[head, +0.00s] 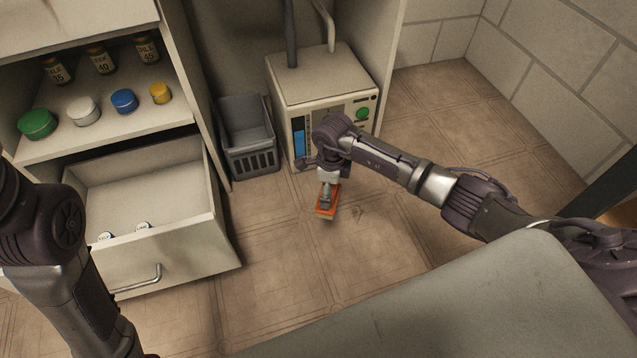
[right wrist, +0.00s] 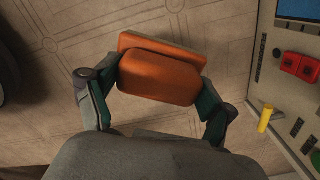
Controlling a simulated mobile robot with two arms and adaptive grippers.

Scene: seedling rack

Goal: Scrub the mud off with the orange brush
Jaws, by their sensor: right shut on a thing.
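The orange brush (head: 326,210) is in my right gripper (head: 327,186), which points down over the tiled floor in front of the cream machine. In the right wrist view both fingers of the right gripper (right wrist: 158,95) close on the sides of the orange brush (right wrist: 158,77). I cannot tell whether the brush touches the floor. A faint darker mark (head: 357,212) lies on the floor just right of the brush; I cannot tell if it is mud. My left arm comes in at the left edge, but its gripper is out of view.
The cream machine (head: 322,90) stands behind my right gripper, with a grey basket (head: 247,140) to its left. An open drawer (head: 180,262) juts out at the left, below a shelf (head: 100,140) with several jars. The floor (head: 290,265) in front is clear.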

